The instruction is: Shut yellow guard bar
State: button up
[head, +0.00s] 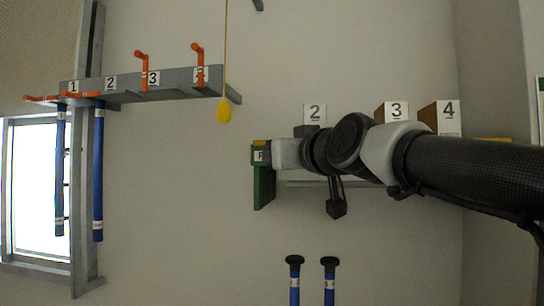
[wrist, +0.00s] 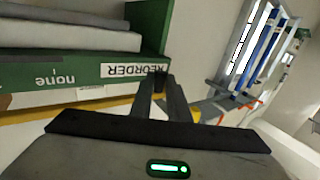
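A yellow strip (wrist: 75,112) runs below the green shelf unit (wrist: 150,20) in the wrist view and passes behind my gripper. I cannot tell whether it is the guard bar, or whether it is open or shut. In the head view a yellow piece (head: 260,142) sits on top of the green end panel (head: 264,188). My gripper (wrist: 159,75) has its fingertips close together, near the end of the shelf's "REORDER" label. I see nothing held between them. In the head view my arm hides most of the shelf and my fingers.
A grey rack (head: 180,82) with orange hooks and numbered labels is at the upper left. Blue rods (head: 98,170) hang from it, beside a window. A yellow pull (head: 224,109) hangs on a cord. Two black-capped rods (head: 295,282) stand below. Numbered brown blocks (head: 428,115) stand behind my arm.

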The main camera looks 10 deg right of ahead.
grip_shut()
jog(key=shift+r+p, duration=0.15)
jog(key=shift+p, duration=0.2)
jog(key=shift+w+d+r+m+g+y+p, duration=0.1)
jog(key=shift+w+r+m+g+y+p, duration=0.15)
jog(key=shift+r+m+g+p, duration=1.45)
jog(key=shift+w+d+r+m+g+y+p, duration=0.25)
jog(key=shift+r+g+p, duration=0.5)
jog(key=shift+g+p, duration=2.2)
jog(key=shift+w+a+r+m+g+y+p, duration=0.2)
jog(key=shift+r+m+g+p, duration=0.85)
jog(key=shift+p, duration=2.25)
jog(key=shift+s+d+r+g, duration=0.1)
jog(key=shift+s+r+g, duration=0.05)
jog(key=shift+r+g, duration=0.15)
